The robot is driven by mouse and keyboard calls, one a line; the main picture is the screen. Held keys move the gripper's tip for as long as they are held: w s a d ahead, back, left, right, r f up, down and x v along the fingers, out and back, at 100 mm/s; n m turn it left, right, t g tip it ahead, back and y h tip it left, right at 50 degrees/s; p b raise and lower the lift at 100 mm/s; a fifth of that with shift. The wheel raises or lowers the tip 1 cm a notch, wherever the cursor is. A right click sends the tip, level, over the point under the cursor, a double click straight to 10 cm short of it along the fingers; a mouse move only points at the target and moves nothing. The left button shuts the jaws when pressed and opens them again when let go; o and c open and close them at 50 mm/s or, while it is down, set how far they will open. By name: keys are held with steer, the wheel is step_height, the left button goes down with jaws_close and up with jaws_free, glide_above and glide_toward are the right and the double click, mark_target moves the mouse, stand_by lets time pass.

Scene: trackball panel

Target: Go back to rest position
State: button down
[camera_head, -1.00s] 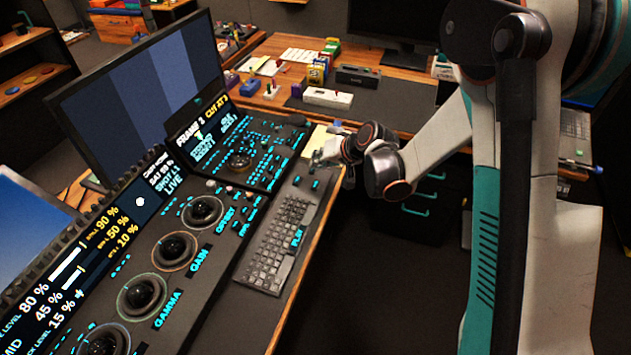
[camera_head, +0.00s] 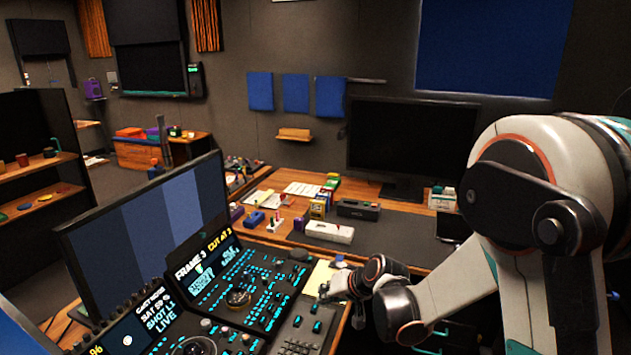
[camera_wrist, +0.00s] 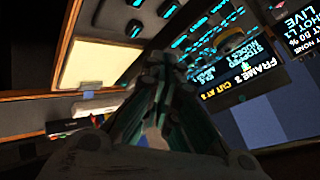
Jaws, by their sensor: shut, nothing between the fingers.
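My gripper (camera_head: 330,290) is at the end of my arm, above the right edge of the control panel, beside a pale yellow notepad (camera_head: 319,277). In the wrist view its fingers (camera_wrist: 157,100) are together with nothing between them. The trackball panel (camera_head: 235,318) lies below and to the left, with lit cyan keys and a small screen (camera_head: 205,265) reading "FRAME 3". One trackball (camera_head: 238,297) shows in the head view; another at the bottom edge is cut off. The notepad also shows in the wrist view (camera_wrist: 88,64).
A large monitor (camera_head: 150,235) stands behind the panel. The back desk holds a dark monitor (camera_head: 412,147), a white device (camera_head: 329,232), a black device (camera_head: 358,209) and several small items. A shelf (camera_head: 40,170) stands at the left.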

steer(key=s+d+r+h, duration=0.3)
steer(key=s+d+r, duration=0.6)
steer(key=s+r, duration=0.45)
steer(key=s+d+r+h, duration=0.1)
steer(key=s+d, duration=0.3)
steer(key=s, duration=0.4)
steer(key=s+d+r+h, duration=0.2)
steer(key=s+d, duration=0.2)
steer(key=s, duration=0.5)
steer(key=shift+d+t, duration=0.15)
steer(key=shift+t, duration=0.15)
